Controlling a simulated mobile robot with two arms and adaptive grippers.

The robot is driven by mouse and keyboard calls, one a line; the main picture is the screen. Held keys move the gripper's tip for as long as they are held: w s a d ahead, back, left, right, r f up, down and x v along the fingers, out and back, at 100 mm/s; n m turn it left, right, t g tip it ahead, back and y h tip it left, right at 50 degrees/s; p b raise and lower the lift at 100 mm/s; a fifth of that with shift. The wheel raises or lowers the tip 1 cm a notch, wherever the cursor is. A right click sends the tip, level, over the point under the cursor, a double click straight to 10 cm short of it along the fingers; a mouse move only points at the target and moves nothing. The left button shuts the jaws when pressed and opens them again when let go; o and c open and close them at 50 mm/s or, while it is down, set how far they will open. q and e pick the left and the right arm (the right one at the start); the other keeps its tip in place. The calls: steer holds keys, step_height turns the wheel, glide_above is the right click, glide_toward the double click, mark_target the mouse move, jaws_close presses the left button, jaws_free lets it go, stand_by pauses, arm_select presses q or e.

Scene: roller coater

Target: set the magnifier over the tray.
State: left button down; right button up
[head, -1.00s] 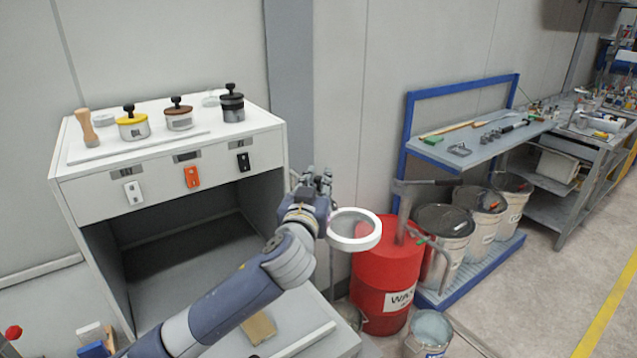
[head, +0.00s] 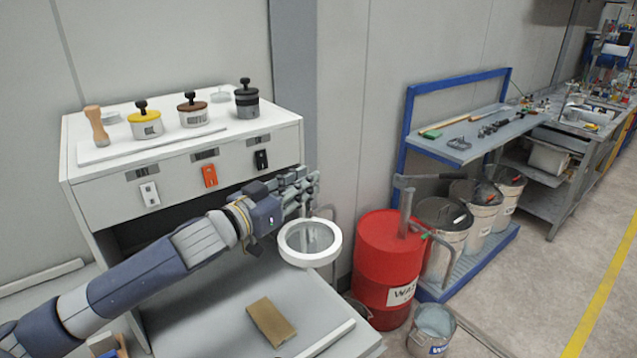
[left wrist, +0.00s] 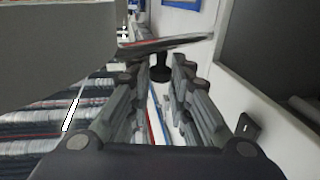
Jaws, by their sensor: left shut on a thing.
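The magnifier (head: 334,250) is a white ring with a clear lens. In the head view it hangs just below and beside my left gripper (head: 308,187), over the right part of a grey worktop. My left gripper is shut on the magnifier's mount, which the fingers mostly hide. In the left wrist view a dark knob-like piece (left wrist: 160,72) shows between the fingers (left wrist: 158,85). A flat pale board (head: 100,152) under the pots on the cabinet top and the grey worktop (head: 225,318) both look tray-like; I cannot tell which is the tray. My right gripper is not in view.
A brown block (head: 271,322) and a pale bar (head: 325,340) lie on the worktop. The white cabinet (head: 90,195) carries several pots. A red drum (head: 388,262) and a bucket (head: 432,328) stand to the right, with a blue-framed bench (head: 465,150) behind.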

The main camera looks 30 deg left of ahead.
arm_select(q)
steer(key=shift+s+a+f+m+g+h, duration=0.1)
steer(key=shift+s+a+m+g+h, duration=0.2)
steer(key=shift+a+m+h, duration=0.5)
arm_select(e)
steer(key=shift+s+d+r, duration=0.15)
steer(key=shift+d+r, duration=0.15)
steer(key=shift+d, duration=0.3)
arm_select(q)
steer(key=shift+d, duration=0.15)
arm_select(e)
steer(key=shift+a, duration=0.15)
arm_select(q)
steer(key=c, duration=1.6)
jaws_free()
steer(key=shift+c, duration=0.2)
steer(key=shift+o, duration=0.8)
steer(key=shift+w, duration=0.15)
steer(key=v, duration=1.2)
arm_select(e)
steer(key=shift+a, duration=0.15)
